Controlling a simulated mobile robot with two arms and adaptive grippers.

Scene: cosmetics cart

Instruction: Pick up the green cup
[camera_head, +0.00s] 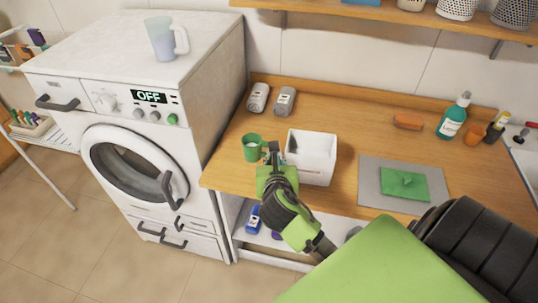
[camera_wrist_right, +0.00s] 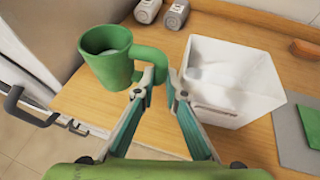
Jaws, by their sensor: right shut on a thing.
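The green cup (camera_head: 250,154) is upright at the left front part of the wooden counter, with its handle toward the white box. It shows large in the right wrist view (camera_wrist_right: 106,66). My right gripper (camera_head: 272,152) is at the cup's handle, between the cup body and the box. In the right wrist view its fingertips (camera_wrist_right: 162,82) are closed on the handle. I cannot tell whether the cup's base touches the counter. My left gripper is not in view.
An open white box (camera_head: 312,172) stands right beside my gripper. Two grey containers (camera_head: 285,101) are behind the cup. A washing machine (camera_head: 130,75) with a clear pitcher (camera_head: 160,40) is at left. A grey mat (camera_head: 375,193) with a green cloth (camera_head: 403,184) lies at right.

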